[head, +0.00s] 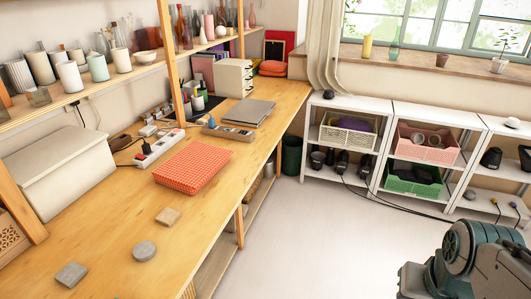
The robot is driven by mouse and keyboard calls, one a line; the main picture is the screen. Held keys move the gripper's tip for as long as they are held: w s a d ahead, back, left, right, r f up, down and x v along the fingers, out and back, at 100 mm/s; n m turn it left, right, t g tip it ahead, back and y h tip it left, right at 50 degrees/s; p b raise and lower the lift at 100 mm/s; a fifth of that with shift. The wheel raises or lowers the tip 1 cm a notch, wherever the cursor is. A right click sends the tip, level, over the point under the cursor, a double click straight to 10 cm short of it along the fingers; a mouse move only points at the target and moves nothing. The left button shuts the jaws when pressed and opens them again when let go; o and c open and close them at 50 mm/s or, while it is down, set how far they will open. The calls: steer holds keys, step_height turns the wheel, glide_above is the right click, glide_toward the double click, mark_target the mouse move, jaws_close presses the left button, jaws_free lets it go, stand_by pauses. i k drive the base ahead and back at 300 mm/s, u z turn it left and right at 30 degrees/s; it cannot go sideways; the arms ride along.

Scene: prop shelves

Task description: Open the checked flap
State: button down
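A flat, rectangular red checked flap (193,167) lies level on the wooden worktop, left of the middle of the head view. It looks closed, and I cannot make out what is under it or where its hinge is. Part of my own arm shows at the lower right, well away from the flap and over the floor side. My gripper's fingers are not in view.
A power strip (158,149) lies just behind the flap and a white box (58,178) stands to its left. A grey flat case (248,112) lies farther back. Small slabs (72,275) lie nearer on the worktop. Open floor (330,240) is to the right, before white shelves (340,103).

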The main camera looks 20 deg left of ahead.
mark_target(189, 168)
steer(key=u, duration=0.45)
steer(key=i, duration=1.1)
steer(key=u, duration=0.8)
